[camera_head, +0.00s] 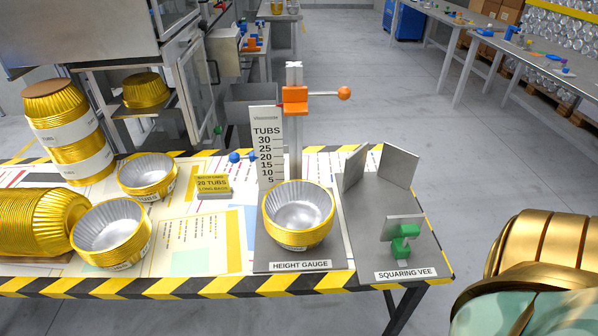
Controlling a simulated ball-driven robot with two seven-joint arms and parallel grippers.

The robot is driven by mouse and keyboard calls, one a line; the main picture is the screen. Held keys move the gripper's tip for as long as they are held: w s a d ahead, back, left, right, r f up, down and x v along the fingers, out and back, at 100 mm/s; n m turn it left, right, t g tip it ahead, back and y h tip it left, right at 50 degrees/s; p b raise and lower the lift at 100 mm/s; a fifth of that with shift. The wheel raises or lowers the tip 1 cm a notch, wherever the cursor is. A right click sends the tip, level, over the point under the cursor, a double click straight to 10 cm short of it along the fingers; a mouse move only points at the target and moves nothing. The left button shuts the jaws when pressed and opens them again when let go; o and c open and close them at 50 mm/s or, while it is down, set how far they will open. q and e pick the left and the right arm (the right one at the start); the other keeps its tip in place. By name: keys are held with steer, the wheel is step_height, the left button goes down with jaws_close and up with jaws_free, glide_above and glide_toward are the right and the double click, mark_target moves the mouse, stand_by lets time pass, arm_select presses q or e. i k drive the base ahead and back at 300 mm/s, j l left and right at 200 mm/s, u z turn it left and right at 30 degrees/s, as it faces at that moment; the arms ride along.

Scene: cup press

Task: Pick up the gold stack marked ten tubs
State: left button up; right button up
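Several gold foil tub stacks are on the bench. One gold stack (298,214) stands upright on the height gauge base (292,261), its silver inside facing up. Two short gold stacks, one at the back (148,178) and one in front (112,234), sit open side up at left. A long gold stack (36,222) lies on its side at the far left. A tall upright stack (68,130) with white bands stands behind it. The labels are too small to read, so I cannot tell which is marked ten tubs. Neither gripper shows.
The squaring vee (398,246) with upright grey plates and a green clamp is right of the gauge. An orange slide with a ball-ended lever (343,93) stands above the gauge. A "20 tubs" block (213,186) sits mid-bench. Striped tape (180,287) marks the front edge.

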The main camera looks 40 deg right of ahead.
mark_target(114, 234)
steer(key=i+z, duration=0.35)
steer(key=i+j+z, duration=0.15)
steer(key=i+z, duration=0.2)
steer(key=i, duration=0.15)
steer(key=z, duration=1.15)
steer(key=u, duration=1.95)
